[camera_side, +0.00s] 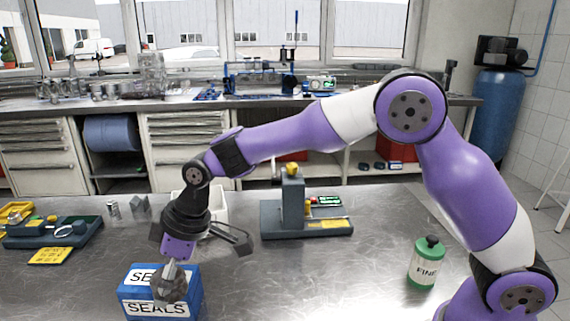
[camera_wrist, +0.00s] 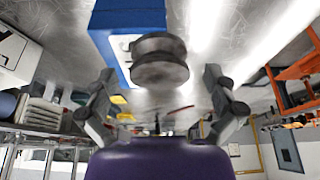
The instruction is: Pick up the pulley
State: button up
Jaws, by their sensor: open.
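The pulley (camera_wrist: 160,61) is a grey, grooved round part, seen in the wrist view at upper centre, beside the blue box. My gripper (camera_side: 207,267) is open over the bench, just above and beside the blue SEALS box. In the wrist view its two fingers stand apart (camera_wrist: 160,76), one to each side of the pulley's line. The pulley appears centred between them but ahead of the tips. No contact with it is visible.
The blue SEALS box (camera_side: 133,300) stands close to my gripper. A white bin (camera_side: 216,213) is behind it. A grey fixture (camera_side: 292,215) stands mid-bench, a green bottle (camera_side: 424,266) at right, a dark green tray (camera_side: 50,236) at left. The bench between fixture and bottle is clear.

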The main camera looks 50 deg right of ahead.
jog(key=c, duration=1.5)
